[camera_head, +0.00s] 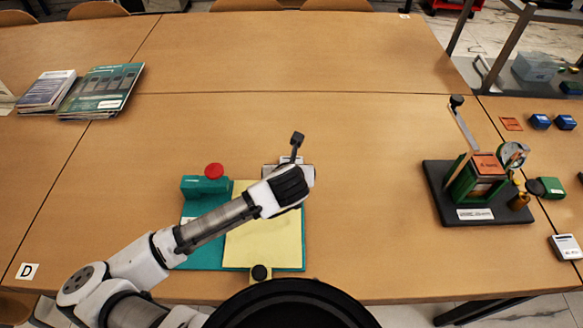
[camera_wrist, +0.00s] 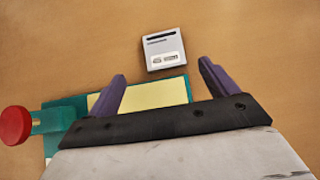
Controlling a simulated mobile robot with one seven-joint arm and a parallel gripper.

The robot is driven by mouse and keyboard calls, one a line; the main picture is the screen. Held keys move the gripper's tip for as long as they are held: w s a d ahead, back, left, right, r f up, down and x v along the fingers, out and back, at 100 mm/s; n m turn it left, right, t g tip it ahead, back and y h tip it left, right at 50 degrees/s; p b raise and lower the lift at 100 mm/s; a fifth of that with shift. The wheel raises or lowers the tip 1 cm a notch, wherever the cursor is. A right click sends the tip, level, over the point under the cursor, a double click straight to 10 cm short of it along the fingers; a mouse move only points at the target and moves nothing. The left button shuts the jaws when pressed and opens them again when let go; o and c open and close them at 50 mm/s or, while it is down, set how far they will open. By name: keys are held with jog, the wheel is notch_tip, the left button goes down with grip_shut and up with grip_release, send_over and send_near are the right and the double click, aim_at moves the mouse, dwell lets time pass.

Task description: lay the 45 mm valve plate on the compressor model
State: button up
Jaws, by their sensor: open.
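The compressor model (camera_head: 463,211) stands on a black base at the right of the table, with a green frame, a round gauge and a raised lever. An orange square piece (camera_head: 487,164) lies on top of its frame. Another orange flat piece (camera_head: 511,124) lies on the table behind it. The print on both is too small to read, so I cannot tell which is the 45 mm valve plate. My gripper (camera_wrist: 162,74) is open and empty, above the teal-and-yellow board. Its fingers are hidden in the head view. A grey labelled block lies beyond the fingertips in the wrist view (camera_wrist: 163,50).
The teal board (camera_head: 196,262) has a yellow sheet (camera_head: 262,247) and a red button (camera_head: 214,170). Blue boxes (camera_head: 540,121), a green box (camera_head: 551,187) and a grey device (camera_head: 566,247) lie far right. Booklets (camera_head: 101,90) lie back left. The table between board and model is clear.

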jog(key=shift+x, duration=0.8)
jog(key=x, duration=0.1)
jog(key=p+x, duration=0.2)
jog(key=x, duration=0.1)
jog(key=shift+w+d, duration=0.15)
jog(key=shift+d, duration=0.2)
jog(key=shift+w+f, duration=0.4)
jog(key=shift+f, duration=0.1)
jog(key=c, duration=1.3)
jog(key=shift+o, duration=0.2)
jog(key=shift+r, duration=0.15)
